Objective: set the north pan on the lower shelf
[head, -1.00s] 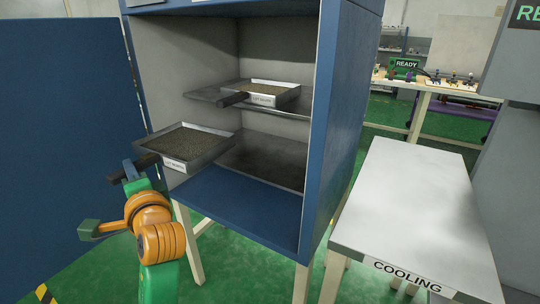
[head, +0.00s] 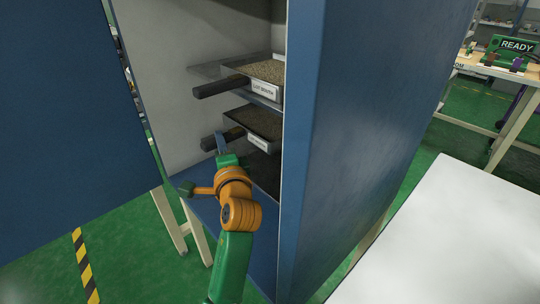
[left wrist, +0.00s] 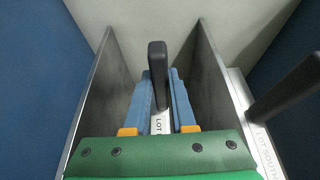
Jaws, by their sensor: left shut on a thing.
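The north pan (head: 262,121), a grey tray of brown grains with a black handle, is inside the blue cabinet (head: 375,130), below the upper shelf (head: 205,70). My left gripper (head: 223,146) is shut on its handle; the left wrist view shows the black handle (left wrist: 158,75) between the blue fingers. Its white label is partly hidden. The dark lower shelf (head: 264,168) shows beneath the pan. In the left wrist view the pan is between two grey shelf plates, but I cannot tell whether it touches the lower one. My right gripper is not in view.
The south pan (head: 265,87) stands on the upper shelf, its handle (head: 220,87) sticking out just above my gripper. The cabinet's side wall is close on the right. A blue panel (head: 60,120) stands at the left. A white table (head: 450,240) is at the right.

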